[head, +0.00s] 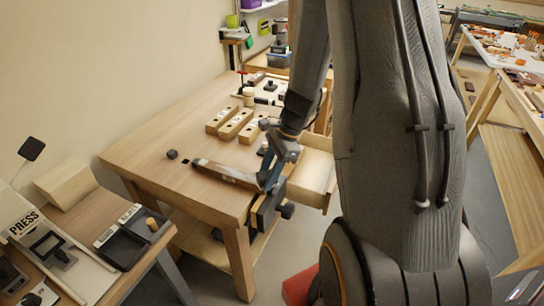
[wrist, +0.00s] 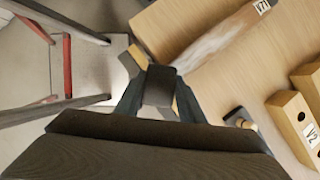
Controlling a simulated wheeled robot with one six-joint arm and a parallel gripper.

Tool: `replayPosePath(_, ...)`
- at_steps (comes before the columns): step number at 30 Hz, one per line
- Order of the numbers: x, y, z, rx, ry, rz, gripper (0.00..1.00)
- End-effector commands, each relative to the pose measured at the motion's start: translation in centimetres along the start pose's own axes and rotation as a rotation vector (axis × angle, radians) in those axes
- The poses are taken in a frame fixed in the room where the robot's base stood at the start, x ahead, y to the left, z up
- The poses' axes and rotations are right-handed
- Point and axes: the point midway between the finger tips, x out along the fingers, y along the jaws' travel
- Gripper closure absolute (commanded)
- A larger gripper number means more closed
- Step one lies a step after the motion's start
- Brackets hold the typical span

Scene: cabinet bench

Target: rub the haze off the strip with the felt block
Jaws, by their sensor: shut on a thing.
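The strip (head: 226,174) lies along the front part of the wooden bench. In the wrist view its face (wrist: 218,42) has a whitish, cloudy haze, and a white label sits toward its far end. My gripper (head: 270,180) is at the strip's right end, over the bench's front edge. In the wrist view my gripper (wrist: 158,92) is shut on a dark grey block, the felt block (wrist: 158,85), held between its fingers. The block is just off the near end of the strip; I cannot tell whether they touch.
A dark vise (head: 264,208) is fixed at the bench's front corner, with an open drawer (head: 316,172) to its right. Several wooden blocks with holes (head: 237,124) stand behind the strip. A small dark cube (head: 172,154) sits left of it. Bare bench top lies around the strip.

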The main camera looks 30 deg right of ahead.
Motion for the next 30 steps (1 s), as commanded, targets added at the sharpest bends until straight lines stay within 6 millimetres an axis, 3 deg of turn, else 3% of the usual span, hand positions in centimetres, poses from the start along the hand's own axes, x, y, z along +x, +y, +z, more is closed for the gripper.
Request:
replayPosePath(5,-2.6,0.1,1.0,-0.003,0.002,-0.002,0.86)
replayPosePath(21,-6.8,0.1,3.0,-0.006,0.001,0.003,0.86)
replayPosePath(30,-7.6,0.0,3.3,-0.006,0.001,0.003,0.86)
